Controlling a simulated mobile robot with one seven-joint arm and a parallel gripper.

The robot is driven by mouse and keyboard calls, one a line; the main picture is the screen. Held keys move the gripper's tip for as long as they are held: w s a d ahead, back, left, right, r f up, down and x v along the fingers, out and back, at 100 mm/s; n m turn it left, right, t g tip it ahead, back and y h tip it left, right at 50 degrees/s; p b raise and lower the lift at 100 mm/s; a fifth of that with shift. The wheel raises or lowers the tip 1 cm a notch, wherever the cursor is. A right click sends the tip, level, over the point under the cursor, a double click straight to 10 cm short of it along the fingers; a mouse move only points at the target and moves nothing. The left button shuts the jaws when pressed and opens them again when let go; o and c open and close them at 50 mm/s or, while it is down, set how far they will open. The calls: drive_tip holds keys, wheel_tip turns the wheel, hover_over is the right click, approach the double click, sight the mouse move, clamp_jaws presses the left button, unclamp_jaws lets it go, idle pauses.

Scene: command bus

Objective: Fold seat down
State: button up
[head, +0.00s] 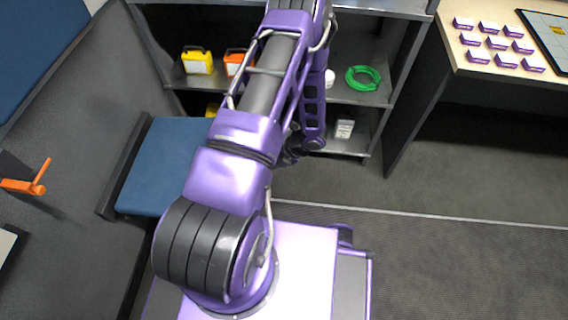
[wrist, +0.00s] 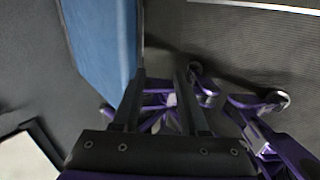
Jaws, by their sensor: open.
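The seat (head: 165,165) is a blue padded panel with a dark frame along its left side, beside the dark wall at the left. Its blue face shows to the head camera, and it looks roughly level, though its exact tilt is hard to judge. My arm hides its right part. In the wrist view the seat (wrist: 100,40) is at the upper left, with its edge close to the left finger. My gripper (wrist: 160,76) is open, with nothing seen between the fingers. I cannot tell whether the left finger touches the seat. In the head view my arm hides the gripper.
An orange handle (head: 28,187) sticks out from the left wall. A grey shelf unit (head: 350,97) behind holds a yellow case (head: 197,61), an orange case (head: 235,63) and a green coil (head: 363,78). A desk (head: 480,68) stands at the right. The floor (head: 450,255) at lower right is clear.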

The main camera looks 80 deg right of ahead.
drive_tip(key=shift+s+d+r, duration=0.1)
drive_tip(key=shift+s+r, duration=0.1)
drive_tip(key=shift+s, duration=0.75)
drive_tip(key=shift+s+a+r, duration=0.1)
drive_tip(key=shift+s+r, duration=0.05)
drive_tip(key=shift+s, duration=0.8)
drive_tip(key=shift+s+d+r, duration=0.1)
drive_tip(key=shift+s+r, duration=0.1)
drive_tip(key=shift+s, duration=0.75)
drive_tip(key=shift+r, duration=0.15)
